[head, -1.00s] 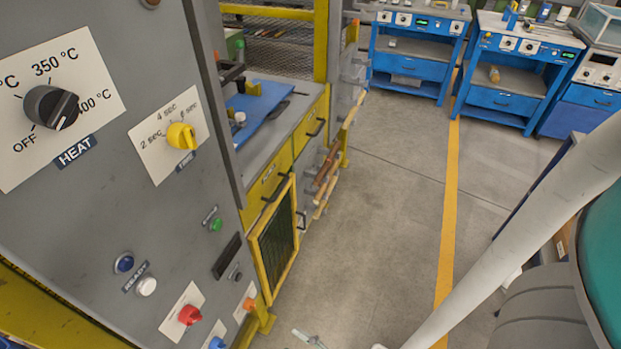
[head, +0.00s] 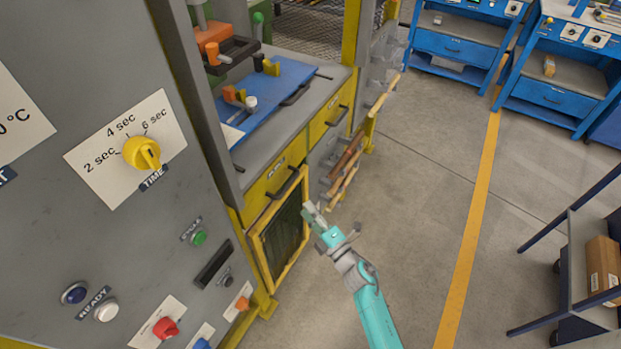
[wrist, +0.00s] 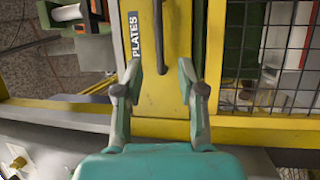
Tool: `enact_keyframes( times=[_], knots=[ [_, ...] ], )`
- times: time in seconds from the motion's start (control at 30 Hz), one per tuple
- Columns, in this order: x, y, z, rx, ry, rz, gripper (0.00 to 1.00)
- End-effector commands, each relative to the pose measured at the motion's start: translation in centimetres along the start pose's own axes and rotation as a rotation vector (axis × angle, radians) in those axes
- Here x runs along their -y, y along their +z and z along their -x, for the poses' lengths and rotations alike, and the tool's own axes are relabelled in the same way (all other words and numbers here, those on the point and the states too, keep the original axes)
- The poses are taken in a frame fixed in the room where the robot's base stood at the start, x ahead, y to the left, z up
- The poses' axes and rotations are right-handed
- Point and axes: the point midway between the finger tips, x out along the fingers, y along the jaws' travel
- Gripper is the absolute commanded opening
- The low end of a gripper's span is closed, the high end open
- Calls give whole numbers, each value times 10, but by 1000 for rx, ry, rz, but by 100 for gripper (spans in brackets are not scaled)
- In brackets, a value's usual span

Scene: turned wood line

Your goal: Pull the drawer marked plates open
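The plates drawer is a yellow drawer front (wrist: 182,98) with a dark label reading PLATES (wrist: 135,36) in the wrist view. Its black bar handle (wrist: 158,42) runs between the lines of my two fingers. My gripper (wrist: 160,72) is open and empty, with a finger to each side of the handle's lower end. In the head view the drawer (head: 262,192) is shut in the bench front, with its handle (head: 286,183) standing out. My gripper (head: 312,208) is just right of and below that handle, seemingly apart from it.
A second yellow drawer (head: 325,122) is farther along the bench. A yellow-framed mesh door (head: 281,243) is below the plates drawer. A grey control panel (head: 110,215) stands close on the left. A blue cart with a carton (head: 603,270) is at right. Floor between is clear.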

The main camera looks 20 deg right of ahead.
Motion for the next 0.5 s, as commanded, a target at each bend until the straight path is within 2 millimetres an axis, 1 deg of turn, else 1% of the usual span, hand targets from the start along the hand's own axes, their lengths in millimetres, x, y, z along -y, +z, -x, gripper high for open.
enact_keyframes(
  times=[0.17, 0.23, 0.5],
  knots=[
    [0, 1, -13, -5, 1, 12, 39],
    [0, 1, -22, -4, 1, 11, 39],
    [-1, 1, -69, -5, 2, 9, 39]
  ],
)
